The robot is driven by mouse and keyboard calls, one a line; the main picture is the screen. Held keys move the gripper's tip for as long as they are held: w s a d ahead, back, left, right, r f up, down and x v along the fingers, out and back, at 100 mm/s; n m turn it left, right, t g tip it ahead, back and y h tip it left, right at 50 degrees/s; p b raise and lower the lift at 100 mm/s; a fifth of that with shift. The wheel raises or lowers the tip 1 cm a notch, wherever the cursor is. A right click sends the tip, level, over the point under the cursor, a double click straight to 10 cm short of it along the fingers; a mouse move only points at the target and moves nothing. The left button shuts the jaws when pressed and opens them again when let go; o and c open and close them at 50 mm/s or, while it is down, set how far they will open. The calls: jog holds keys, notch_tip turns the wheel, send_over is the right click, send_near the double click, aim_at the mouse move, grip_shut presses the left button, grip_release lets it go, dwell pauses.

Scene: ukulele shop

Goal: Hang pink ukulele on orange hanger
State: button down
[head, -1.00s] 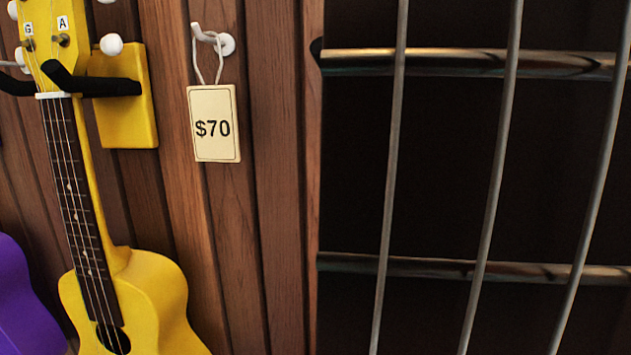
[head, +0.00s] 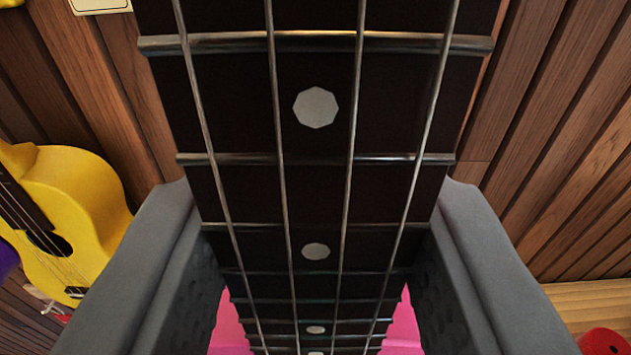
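The pink ukulele's dark fretboard (head: 316,180) runs down the middle of the head view, very near the camera, with its strings and pale dots towards me. Parts of its pink body (head: 402,325) show low down, on both sides of the neck. My gripper (head: 316,235) has one grey finger on each side of the neck. The fingers meet both neck edges and appear shut on it. The fingertips' contact is partly hidden by the fretboard. The ukulele's head is out of view. No orange hanger is in view.
A yellow ukulele (head: 75,215) is at the left by the slatted wood wall (head: 560,110). Part of a price tag (head: 100,5) shows at the top left. A red object (head: 603,342) and a light wooden surface (head: 590,305) show at the lower right.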

jog(key=w, duration=0.6)
dwell(0.6)
jog(key=shift+w+f, duration=0.1)
jog(key=shift+w, duration=0.3)
dwell(0.5)
jog(key=shift+w, duration=2.65)
jog(key=shift+f, duration=0.15)
jog(key=shift+f, duration=0.95)
jog(key=c, duration=0.8)
grip_release()
jog(key=shift+c, duration=0.2)
